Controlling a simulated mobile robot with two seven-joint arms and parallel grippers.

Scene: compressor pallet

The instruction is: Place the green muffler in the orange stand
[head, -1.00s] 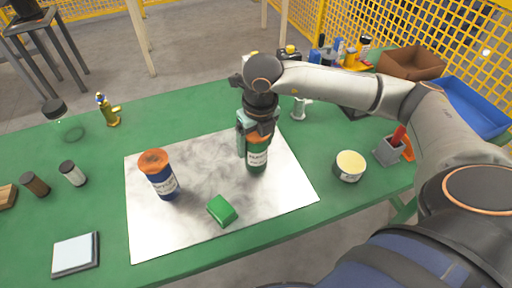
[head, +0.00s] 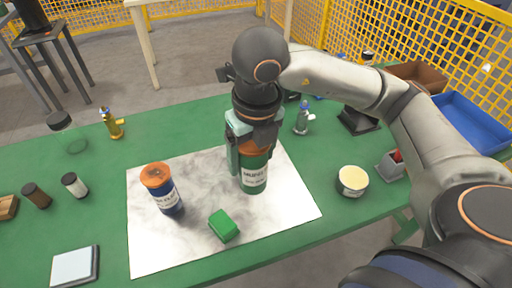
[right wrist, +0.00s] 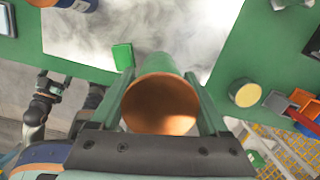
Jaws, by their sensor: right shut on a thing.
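A green canister with a white label and an orange top (head: 255,172) stands upright in my right gripper (head: 253,140), above or on the pale marbled sheet; I cannot tell whether its base touches. It is the only green cylinder I see, so I take it as the muffler. In the right wrist view the fingers (right wrist: 160,105) are shut around it, and its round orange-brown top (right wrist: 160,103) faces the camera.
A blue can with an orange lid (head: 163,190) and a green block (head: 223,226) are on the sheet (head: 150,250). A blue tray (head: 470,122) is at the far right.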

